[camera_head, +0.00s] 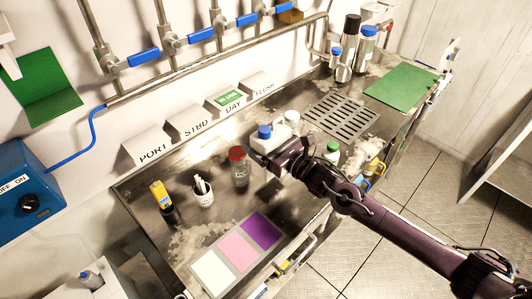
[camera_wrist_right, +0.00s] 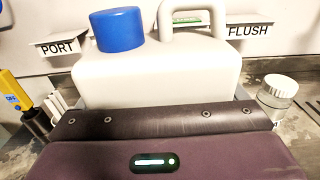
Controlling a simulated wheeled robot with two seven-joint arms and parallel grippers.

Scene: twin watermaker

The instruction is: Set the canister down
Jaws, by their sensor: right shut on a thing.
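The canister (camera_head: 275,137) is a white jug with a blue cap and a moulded handle, roughly upright over the middle of the metal bench (camera_head: 222,222). In the right wrist view the canister (camera_wrist_right: 160,78) fills the space just beyond my gripper, cap at its left and handle to the right. My right gripper (camera_head: 281,158) is shut on the canister from the front side. Its fingertips are hidden, and so is the canister's base, so I cannot tell whether it touches the bench. My left gripper is out of view.
A green-capped bottle (camera_head: 331,152) and a clear jar (camera_head: 291,118) are close on the right. Labelled PORT, STBD, DAY and FLUSH signs line the back. A drain grate (camera_head: 342,117) lies right.

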